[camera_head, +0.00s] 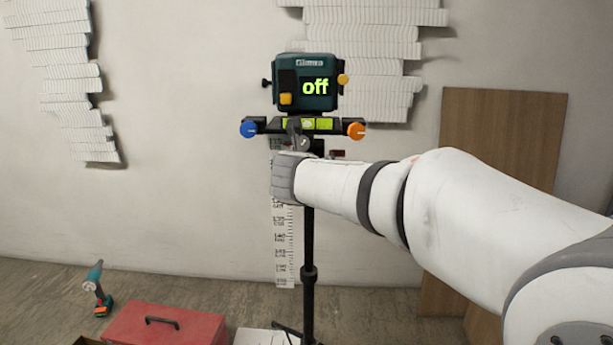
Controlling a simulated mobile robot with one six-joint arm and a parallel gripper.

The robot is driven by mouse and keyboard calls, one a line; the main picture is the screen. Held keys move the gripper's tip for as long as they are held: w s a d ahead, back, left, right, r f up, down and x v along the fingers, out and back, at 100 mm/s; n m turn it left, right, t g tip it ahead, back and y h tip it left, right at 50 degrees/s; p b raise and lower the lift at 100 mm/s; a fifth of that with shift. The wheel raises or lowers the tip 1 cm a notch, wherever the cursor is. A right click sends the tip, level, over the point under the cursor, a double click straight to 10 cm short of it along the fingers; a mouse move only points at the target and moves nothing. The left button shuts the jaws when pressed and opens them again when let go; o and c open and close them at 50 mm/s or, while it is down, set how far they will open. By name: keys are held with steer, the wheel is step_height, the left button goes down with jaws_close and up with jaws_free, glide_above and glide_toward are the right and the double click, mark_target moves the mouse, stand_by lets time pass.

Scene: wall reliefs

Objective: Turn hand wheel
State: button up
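A dark teal device (305,83) with a lit green "off" display sits on top of a black stand (308,245). Below it a black crossbar carries a blue knob (249,128) at the left end and an orange knob (356,130) at the right end. I cannot tell which part is the hand wheel; it may be hidden behind my arm. My gripper (296,137) points away from the camera in front of the stand, just below the crossbar's middle. My wrist hides most of it, so its opening and any contact cannot be seen.
White ribbed reliefs (375,60) cover parts of the wall. A brown board (500,135) leans at the right behind my arm. A red toolbox (168,326) and a teal drill (97,288) are on the floor at lower left. A measuring strip (283,245) hangs behind the stand.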

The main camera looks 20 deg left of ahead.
steer(key=shift+f, duration=0.25)
steer(key=o, duration=1)
steer(key=shift+r, duration=0.15)
steer(key=p+v, duration=0.2)
steer(key=v, duration=0.6)
steer(key=shift+a, duration=0.1)
